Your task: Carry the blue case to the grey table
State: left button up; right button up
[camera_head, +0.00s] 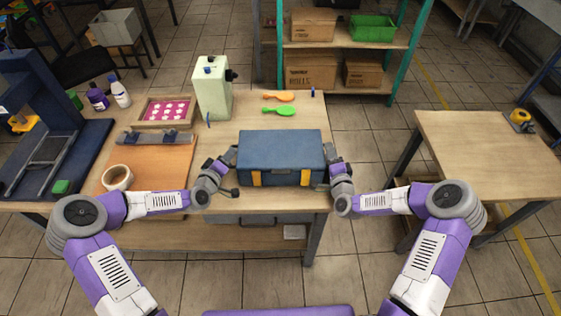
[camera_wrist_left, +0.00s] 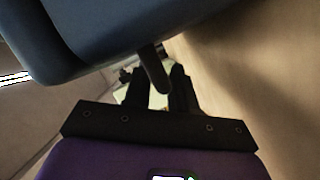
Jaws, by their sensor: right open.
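The blue case (camera_head: 281,150), with yellow latches on its front, appears to sit on the wooden workbench (camera_head: 240,200) near its front right corner. My left gripper (camera_head: 229,158) is at the case's left side. In the left wrist view the case (camera_wrist_left: 110,25) fills the top, and a dark bar (camera_wrist_left: 154,68) beside it lies between the parted fingers (camera_wrist_left: 159,92); whether they press on it I cannot tell. My right gripper (camera_head: 336,164) is open at the case's right side, its fingertips partly hidden. A wood-topped table with grey legs (camera_head: 490,140) stands at the right.
A yellow tape dispenser (camera_head: 521,120) sits on the right table. A floor gap separates it from the workbench. A shelf (camera_head: 345,45) stands behind.

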pick_arm(q)
jog(key=c, duration=0.5)
pick_arm(e)
jog(key=c, duration=0.4)
pick_arm(q)
grip_shut()
pick_arm(e)
grip_shut()
jog(key=shift+s+f, duration=0.1)
jog(key=shift+f, duration=0.1)
pick_arm(q)
jog(key=shift+w+r, duration=0.1)
jog(key=shift+r, duration=0.2)
pick_arm(e)
jog(key=shift+r, duration=0.2)
